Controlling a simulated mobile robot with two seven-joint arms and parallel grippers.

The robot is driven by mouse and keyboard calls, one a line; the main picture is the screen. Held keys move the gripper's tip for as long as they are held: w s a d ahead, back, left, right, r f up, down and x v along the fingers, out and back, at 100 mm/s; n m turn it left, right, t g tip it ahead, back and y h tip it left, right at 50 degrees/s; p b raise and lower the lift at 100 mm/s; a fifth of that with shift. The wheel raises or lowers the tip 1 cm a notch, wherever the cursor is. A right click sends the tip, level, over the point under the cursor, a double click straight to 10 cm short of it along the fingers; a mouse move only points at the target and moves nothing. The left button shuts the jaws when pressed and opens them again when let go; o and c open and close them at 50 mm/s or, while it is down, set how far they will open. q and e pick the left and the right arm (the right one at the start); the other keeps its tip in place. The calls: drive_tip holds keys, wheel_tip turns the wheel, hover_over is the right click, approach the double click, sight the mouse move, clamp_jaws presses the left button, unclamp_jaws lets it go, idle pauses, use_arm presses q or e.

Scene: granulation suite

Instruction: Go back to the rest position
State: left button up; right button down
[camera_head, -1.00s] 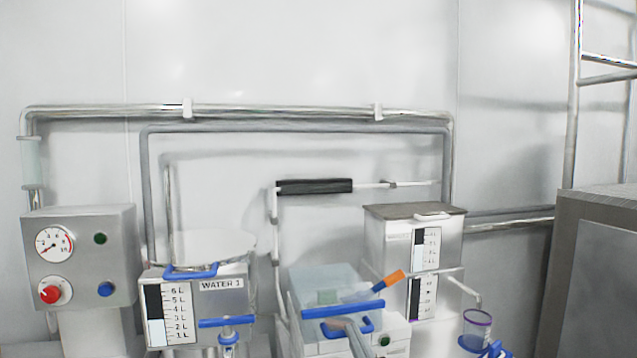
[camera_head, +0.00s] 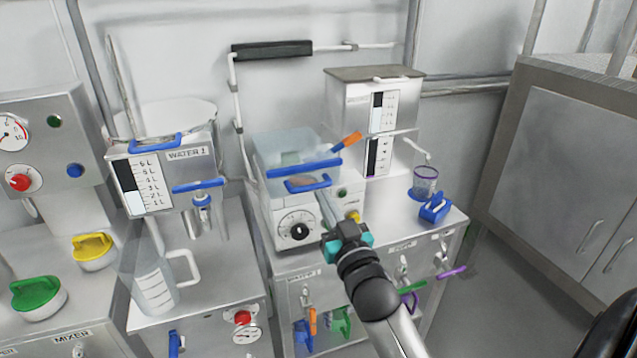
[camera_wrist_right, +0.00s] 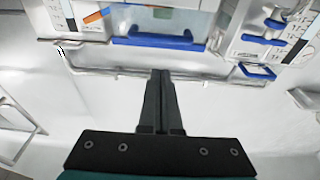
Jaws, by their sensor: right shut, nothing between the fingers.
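My right arm comes in from the bottom of the head view. My right gripper (camera_head: 323,197) has its dark fingers pressed together and empty, in front of the machine with the clear lid (camera_head: 285,150). The fingertips appear just below and right of the machine's blue handle (camera_head: 307,184); I cannot tell the exact gap. In the right wrist view the shut fingers (camera_wrist_right: 160,76) point towards a blue handle (camera_wrist_right: 160,41), with nothing between them. My left gripper is not in view.
A WATER 1 tank (camera_head: 185,160) and a clear jug (camera_head: 155,280) stand left of the arm. A dosing hopper (camera_head: 350,100) and a small purple-rimmed cup (camera_head: 424,180) stand to the right. Valves and coloured handles line the bench front. Open floor (camera_head: 510,300) lies at right.

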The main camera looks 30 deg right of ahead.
drive_tip(key=s+a+f+n+g+y, duration=0.1)
drive_tip(key=s+a+f+g, duration=0.25)
drive_tip(key=f, duration=0.95)
drive_tip(key=s+a+f+g+y, duration=0.25)
drive_tip(key=s+f, duration=0.25)
drive_tip(key=f, duration=0.7)
drive_tip(key=s+a+f+n+g, duration=0.1)
drive_tip(key=s+a+f+g, duration=0.25)
drive_tip(key=f, duration=0.95)
drive_tip(key=s+a+f+n+g, duration=0.1)
drive_tip(key=s+f+g, duration=0.2)
drive_tip(key=s, duration=0.7)
drive_tip(key=s+a+f+n+g, duration=0.1)
drive_tip(key=s+f+g, duration=0.2)
drive_tip(key=s+f, duration=0.5)
drive_tip(key=s+a+f+n+g+y, duration=0.1)
drive_tip(key=s+f+g, duration=0.2)
drive_tip(key=s, duration=0.9)
wheel_tip(320, 180, down, 3)
drive_tip(key=shift+s+a+f, duration=0.15)
drive_tip(key=shift+s, duration=0.2)
